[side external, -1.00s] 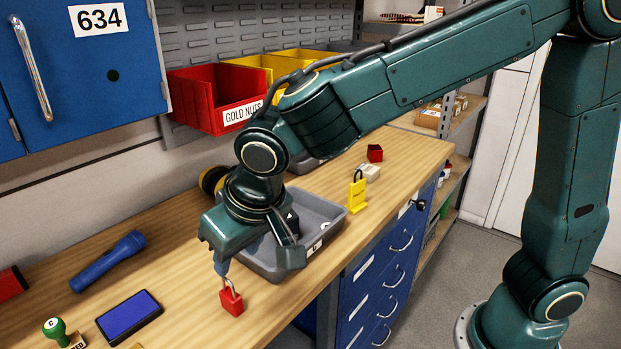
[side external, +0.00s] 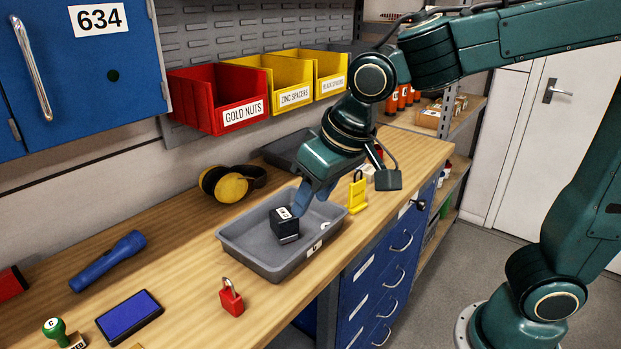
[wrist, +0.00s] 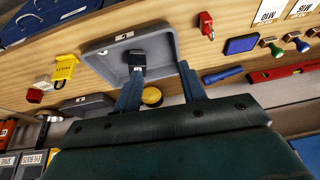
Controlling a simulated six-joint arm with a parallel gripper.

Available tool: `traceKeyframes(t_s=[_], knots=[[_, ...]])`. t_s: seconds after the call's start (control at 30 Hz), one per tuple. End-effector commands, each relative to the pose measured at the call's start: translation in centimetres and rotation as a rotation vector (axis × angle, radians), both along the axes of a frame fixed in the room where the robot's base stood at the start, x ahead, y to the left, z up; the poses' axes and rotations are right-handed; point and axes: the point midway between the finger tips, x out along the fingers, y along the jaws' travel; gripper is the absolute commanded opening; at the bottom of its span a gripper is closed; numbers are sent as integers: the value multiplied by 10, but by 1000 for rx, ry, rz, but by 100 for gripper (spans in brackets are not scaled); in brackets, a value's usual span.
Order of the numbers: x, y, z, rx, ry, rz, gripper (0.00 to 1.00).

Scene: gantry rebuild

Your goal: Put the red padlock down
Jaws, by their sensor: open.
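The red padlock (side external: 231,298) stands upright on the wooden bench in front of the grey tray, with its shackle up. It also shows in the wrist view (wrist: 206,25), clear of my fingers. My gripper (side external: 313,200) is open and empty, above the right back part of the grey tray (side external: 262,269), well away from the padlock. In the wrist view my two fingers (wrist: 160,88) are spread apart with nothing held between them. A black block with a white label (side external: 284,226) sits in the tray.
Yellow earmuffs (side external: 232,183), a blue torch (side external: 108,261), a blue ink pad (side external: 129,317) and a green-handled stamp (side external: 58,331) lie on the bench. Bare wood surrounds the red padlock. Bins hang behind, including a red one (side external: 217,98).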

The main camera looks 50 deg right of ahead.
Motion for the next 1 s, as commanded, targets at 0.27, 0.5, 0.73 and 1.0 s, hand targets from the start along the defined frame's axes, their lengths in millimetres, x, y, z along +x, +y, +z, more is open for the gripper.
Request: traceKeyframes(t_s=[0.27,0.5,0.73,1.0], knots=[[-51,-63,16,6,-31,-7,41],[-100,-98,15,-7,-61,-4,41],[-134,-113,8,-26,-82,4,41],[-143,-115,5,-33,-87,9,41]])
